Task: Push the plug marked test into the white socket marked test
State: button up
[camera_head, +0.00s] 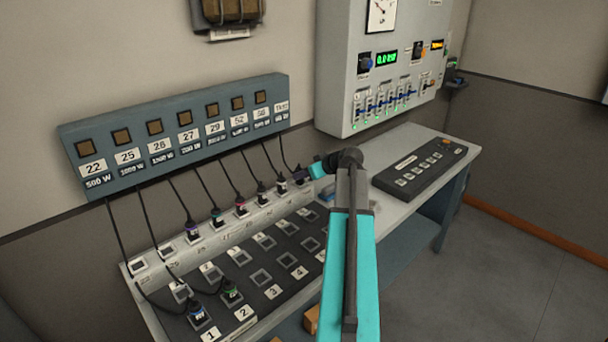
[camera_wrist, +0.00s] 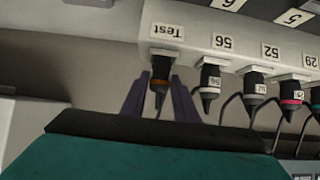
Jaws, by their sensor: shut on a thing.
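The test plug, a dark plug with an orange band (camera_wrist: 159,84), is between the two fingers of my gripper (camera_wrist: 159,92) in the wrist view. My gripper is shut on it. The plug's front end is at the white socket under the upside-down "Test" label (camera_wrist: 167,31). I cannot tell how deep it sits in that socket. In the head view my gripper (camera_head: 300,176) is at the far right end of the white socket row, and the plug is not clear there.
Plug 56 (camera_wrist: 210,80) stands close beside my gripper, with more plugs and hanging cords beyond it. A grey-blue panel (camera_head: 185,128) with numbered labels is behind the row. A dark board of numbered sockets (camera_head: 262,276) lies in front. A button console (camera_head: 419,167) is at right.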

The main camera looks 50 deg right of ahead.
jog(key=shift+s+a+f, duration=0.1)
jog(key=shift+f, duration=0.2)
jog(key=o, duration=1.2)
jog(key=shift+o, duration=0.2)
jog(key=shift+r, duration=0.1)
jog(key=shift+r, duration=0.1)
jog(key=b+v, duration=0.2)
jog(key=v, duration=1.1)
jog(key=shift+s+r+b, duration=0.25)
jog(key=shift+b, duration=0.15)
